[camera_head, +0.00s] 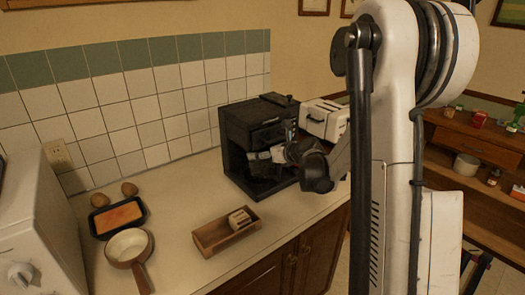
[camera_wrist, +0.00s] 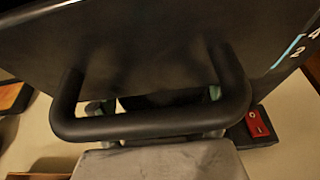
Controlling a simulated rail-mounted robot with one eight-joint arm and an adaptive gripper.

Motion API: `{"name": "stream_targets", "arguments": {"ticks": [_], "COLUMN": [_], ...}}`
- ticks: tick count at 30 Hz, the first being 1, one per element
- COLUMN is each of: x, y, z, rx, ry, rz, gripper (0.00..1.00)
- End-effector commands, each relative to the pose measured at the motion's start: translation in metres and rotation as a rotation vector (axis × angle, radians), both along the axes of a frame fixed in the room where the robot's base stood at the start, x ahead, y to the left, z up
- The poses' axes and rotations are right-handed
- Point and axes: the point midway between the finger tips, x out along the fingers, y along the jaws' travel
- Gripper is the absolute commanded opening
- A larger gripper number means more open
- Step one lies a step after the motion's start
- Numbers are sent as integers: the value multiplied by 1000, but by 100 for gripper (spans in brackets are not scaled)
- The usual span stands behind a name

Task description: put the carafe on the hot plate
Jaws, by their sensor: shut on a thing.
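The dark carafe fills the upper part of the wrist view (camera_wrist: 150,45), with pale level marks at right and a thick black handle (camera_wrist: 150,125) across the middle. My gripper (camera_wrist: 158,102) is shut on this handle; its fingertips are mostly hidden behind it. In the head view my gripper (camera_head: 268,154) is at the front of the black coffee machine (camera_head: 238,140). The carafe is hard to tell from the machine there. The machine's dark base (camera_head: 258,187) shows below my gripper. I cannot make out the hot plate's surface or whether the carafe touches it.
A white toaster (camera_head: 322,118) stands right of the machine. A wooden box (camera_head: 212,240) with a small block, a brown pan (camera_head: 120,250), a black tray (camera_head: 98,225) and two brown round items lie left. A red switch (camera_wrist: 256,122) shows in the wrist view. Counter between is clear.

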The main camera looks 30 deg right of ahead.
Motion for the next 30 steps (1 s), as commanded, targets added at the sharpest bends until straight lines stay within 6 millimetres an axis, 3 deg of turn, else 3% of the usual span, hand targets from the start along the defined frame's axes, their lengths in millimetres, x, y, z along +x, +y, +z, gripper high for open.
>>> {"name": "stream_targets", "arguments": {"ticks": [3, 18, 19, 21, 30], "x": [19, 15, 15, 15, 15], "y": [4, 3, 3, 3, 3], "z": [1, -10, -10, -9, -8], "rx": [0, 0, -1, -1, -1], "ry": [-1, -1, 0, 0, 0], "rz": [1, 0, 0, 0, 0], "gripper": [32, 32, 91, 100, 100]}}
